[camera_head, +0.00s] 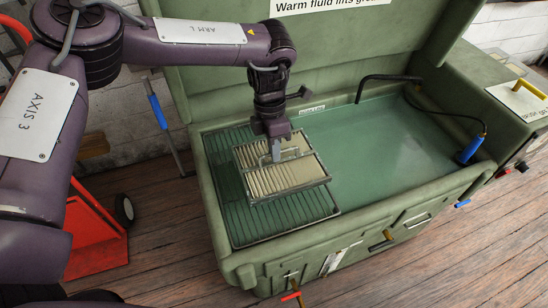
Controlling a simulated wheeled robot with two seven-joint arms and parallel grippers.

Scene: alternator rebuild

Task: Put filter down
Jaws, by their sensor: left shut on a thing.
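The filter (299,174) is a cream, pleated rectangular panel with a thin metal frame and a wire handle on top. It lies flat or nearly flat over the wire rack (227,207) on the left side of the green wash basin. I cannot tell whether it touches the rack. My left gripper (276,156) reaches down from above and is shut on the filter's handle near the middle of its top. The gripper hides part of the handle and the filter's far edge. My right gripper is not in view.
The green basin (236,265) holds greenish fluid (385,140) on its open right side. A black spout (372,78) and a blue-handled brush (470,149) on a hose are at the basin's back and right. A red cart (95,240) stands at the left on the wooden floor.

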